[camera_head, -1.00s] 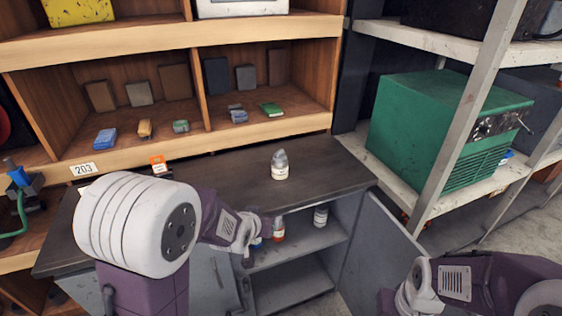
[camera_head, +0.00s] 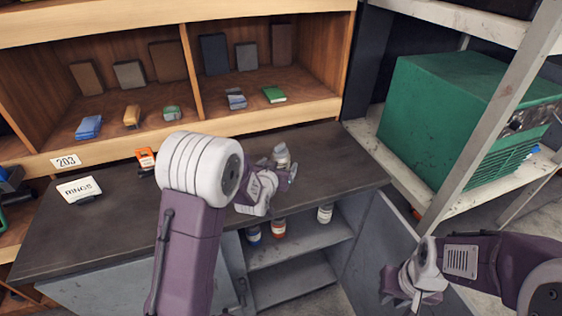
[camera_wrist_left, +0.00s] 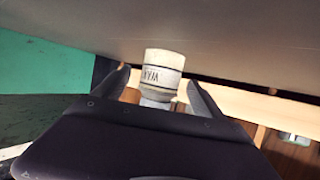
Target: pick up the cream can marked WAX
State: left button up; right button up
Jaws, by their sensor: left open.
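The cream can (camera_head: 281,153) stands on the dark counter, partly hidden behind my left gripper in the head view. In the left wrist view the can (camera_wrist_left: 163,62) looks upside down, with dark letters that seem to read WAX and a narrower grey top. My left gripper (camera_head: 284,172) is at the can. In the wrist view its two fingers (camera_wrist_left: 160,90) are apart, one on each side of the can, with gaps visible. My right gripper (camera_head: 408,292) is low at the right, away from the can; its jaws are not clear.
The open cabinet under the counter (camera_head: 110,225) holds a blue-labelled bottle (camera_head: 253,235), an orange-labelled bottle (camera_head: 279,228) and a white one (camera_head: 325,213). A green machine (camera_head: 450,120) sits on the right rack.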

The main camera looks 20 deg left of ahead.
aim_at(281, 162)
pick_arm(q)
jog(key=x, duration=0.3)
jog(key=shift+w+a+f, duration=0.1)
jog(key=shift+w, duration=0.05)
jog(key=shift+w+f, duration=0.1)
jog(key=shift+w, duration=0.15)
jog(key=shift+s, duration=0.15)
jog(key=c, duration=1.1)
jog(key=shift+o, duration=0.2)
notch_tip(281, 162, up, 18)
jog(key=p, duration=0.2)
